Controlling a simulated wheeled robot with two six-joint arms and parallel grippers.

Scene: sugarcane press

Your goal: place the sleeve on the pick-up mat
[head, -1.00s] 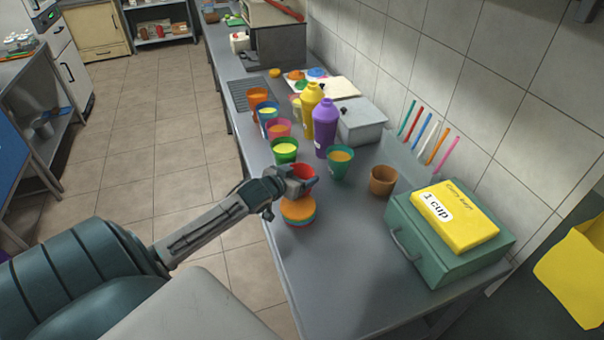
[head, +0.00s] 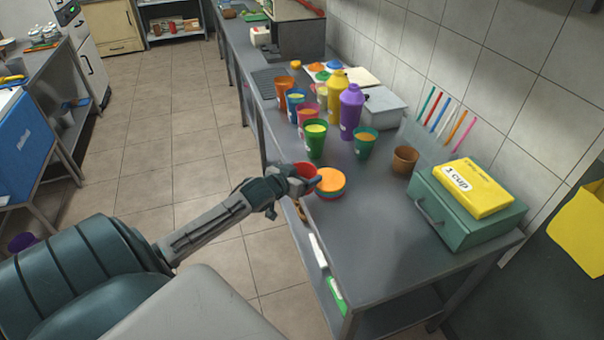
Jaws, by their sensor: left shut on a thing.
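My left gripper (head: 301,180) is shut on a red cup-shaped piece (head: 305,169) near the counter's left edge, just left of a round stack (head: 330,184) with an orange top and bands of other colours. Whether the held piece touches the stack I cannot tell. The gripper covers much of this piece; I cannot tell for sure that it is the sleeve. A brown cup-shaped piece (head: 405,160) stands on the counter left of the green box. I cannot make out a pick-up mat. My right gripper is not in view.
Several filled cups, such as a green one (head: 315,138) and a teal one (head: 365,144), stand behind the stack by a purple bottle (head: 350,112). A green box (head: 462,228) bears a yellow pack (head: 473,188). The counter's front part (head: 375,245) is clear.

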